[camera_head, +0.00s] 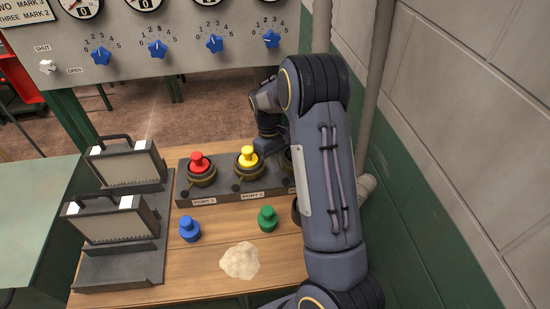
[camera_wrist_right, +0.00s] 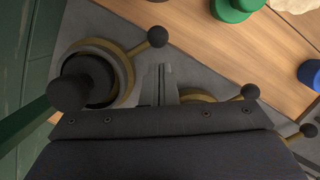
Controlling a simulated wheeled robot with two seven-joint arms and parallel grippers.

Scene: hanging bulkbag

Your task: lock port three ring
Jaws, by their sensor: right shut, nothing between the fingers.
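The port block (camera_head: 222,192) lies on the wooden table, with labels reading PORT 1 and PORT 2. A red plug (camera_head: 197,161) sits in port 1 and a yellow plug (camera_head: 248,155) in port 2. The third port is mostly hidden behind my right arm in the head view. In the right wrist view a brass-coloured ring (camera_wrist_right: 122,66) with a ball-ended lever (camera_wrist_right: 157,37) surrounds a dark port (camera_wrist_right: 98,82). My right gripper (camera_head: 266,146) is shut and empty. Its fingers (camera_wrist_right: 162,85) are beside that ring, between it and the neighbouring port's ring. My left gripper is not in view.
A blue plug (camera_head: 189,229), a green plug (camera_head: 267,218) and a pale powder heap (camera_head: 240,261) lie on the table. Two box-shaped units (camera_head: 112,222) stand at left. A gauge panel with blue knobs (camera_head: 158,48) is behind; a pipe and wall (camera_head: 440,150) are at right.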

